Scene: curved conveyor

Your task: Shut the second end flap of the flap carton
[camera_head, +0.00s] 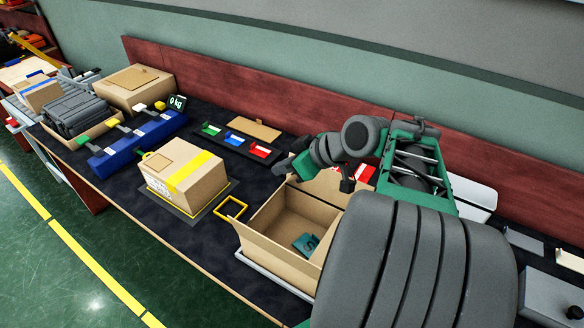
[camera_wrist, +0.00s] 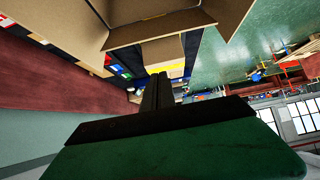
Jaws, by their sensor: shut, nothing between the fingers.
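The flap carton (camera_head: 262,243) is a brown box standing open on a pale tray, right of the middle in the head view. A teal item (camera_head: 306,243) with a dark mark lies inside. A cardboard panel (camera_head: 325,187) rises at its far side, partly behind my arm; the right end is hidden by my arm. My gripper (camera_head: 284,166) is above the carton's far left corner, pointing left, apart from the near panel. In the wrist view my gripper's black fingers (camera_wrist: 157,82) are together and empty, with carton panels (camera_wrist: 160,27) across the top.
A taped parcel (camera_head: 190,176) sits on a dark plate to the left, beside a yellow frame (camera_head: 230,208). Behind are coloured labelled pieces (camera_head: 238,139) on a dark strip. A blue rack (camera_head: 140,140) and another carton (camera_head: 133,88) stand farther left. A red backboard (camera_head: 270,100) bounds the bench.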

